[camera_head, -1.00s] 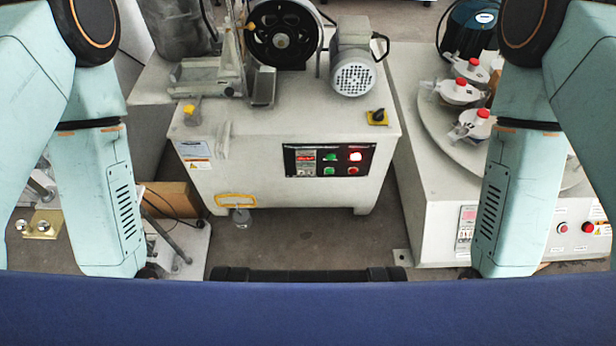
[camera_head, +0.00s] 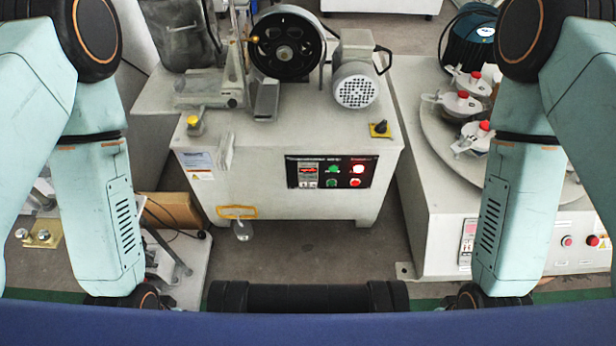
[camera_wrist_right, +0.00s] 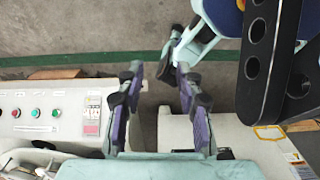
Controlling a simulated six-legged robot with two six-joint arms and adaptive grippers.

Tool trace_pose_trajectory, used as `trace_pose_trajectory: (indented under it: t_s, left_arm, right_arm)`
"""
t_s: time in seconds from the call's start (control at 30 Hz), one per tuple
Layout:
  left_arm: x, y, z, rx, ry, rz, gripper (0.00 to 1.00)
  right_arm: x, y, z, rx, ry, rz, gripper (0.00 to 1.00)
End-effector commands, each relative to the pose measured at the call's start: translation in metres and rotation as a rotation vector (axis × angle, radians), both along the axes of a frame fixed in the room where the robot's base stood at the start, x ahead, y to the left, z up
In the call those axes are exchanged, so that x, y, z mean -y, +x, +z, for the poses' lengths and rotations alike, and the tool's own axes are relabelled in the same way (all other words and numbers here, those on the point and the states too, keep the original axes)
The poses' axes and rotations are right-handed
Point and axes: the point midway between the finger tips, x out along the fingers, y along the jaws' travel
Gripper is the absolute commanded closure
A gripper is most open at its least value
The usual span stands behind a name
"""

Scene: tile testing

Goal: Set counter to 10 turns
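A small red display panel (camera_head: 307,168), possibly a counter, sits on the front of the middle machine (camera_head: 255,195), beside green and red buttons. Another display panel (camera_head: 467,240) is on the front of the right machine (camera_head: 435,200); it also shows in the right wrist view (camera_wrist_right: 91,115). The digits are too small to read, and I cannot tell which is the counter. My right gripper (camera_wrist_right: 158,85) is open and empty, its fingers apart, between the two machine fronts in the wrist view. My left gripper is out of view in both frames.
A round platform (camera_head: 440,140) with red-topped parts stands on the right machine. A black wheel and a grey motor (camera_head: 355,90) sit on the middle machine. A yellow handle (camera_head: 237,212) projects low at its front.

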Motion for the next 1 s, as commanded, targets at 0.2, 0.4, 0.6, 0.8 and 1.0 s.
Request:
trace_pose_trajectory:
  t_s: [0.2, 0.4, 0.6, 0.8, 1.0]
  left_arm:
    - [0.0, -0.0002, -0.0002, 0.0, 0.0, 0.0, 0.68]
    - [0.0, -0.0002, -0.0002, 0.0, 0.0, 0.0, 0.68]
    - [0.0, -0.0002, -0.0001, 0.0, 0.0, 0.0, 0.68]
    - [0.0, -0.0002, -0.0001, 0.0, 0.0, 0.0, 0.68]
    - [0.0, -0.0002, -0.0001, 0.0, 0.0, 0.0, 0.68]
  right_arm:
    - [0.0, -0.0001, -0.0002, 0.0, 0.0, 0.0, 0.85]
    - [0.0, -0.0001, -0.0002, 0.0, 0.0, 0.0, 1.0]
    - [0.0, -0.0001, -0.0001, 0.0, 0.0, 0.0, 1.0]
    - [0.0, -0.0001, -0.0001, 0.0, 0.0, 0.0, 1.0]
    - [0.0, -0.0001, -0.0001, 0.0, 0.0, 0.0, 1.0]
